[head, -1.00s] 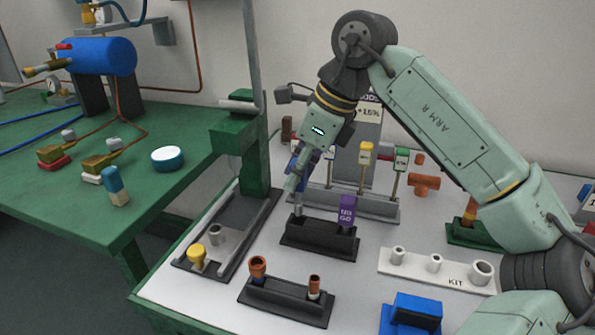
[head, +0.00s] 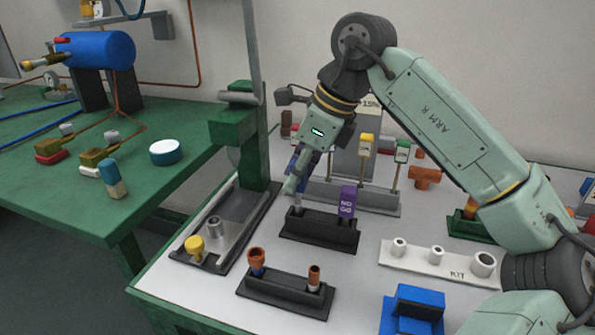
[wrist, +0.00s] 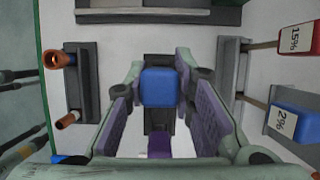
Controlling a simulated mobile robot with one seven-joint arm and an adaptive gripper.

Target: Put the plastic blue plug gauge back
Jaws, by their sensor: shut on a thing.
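My gripper (head: 292,188) is over the left end of the black stand (head: 318,232) and points down. It is shut on the blue plug gauge, whose square blue top (wrist: 158,88) shows between the purple finger pads in the wrist view. In the head view the fingers hide the blue handle; a short grey pin (head: 297,209) shows below them at the stand's left end. I cannot tell how deep the pin is in its hole. The purple NO GO gauge (head: 347,202) stands upright at the stand's right end.
Behind the stand is a grey rack with coloured tags, including yellow (head: 366,146) and green (head: 402,150). A white KIT block (head: 420,262) lies right; a grey tray (head: 190,252) lies left.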

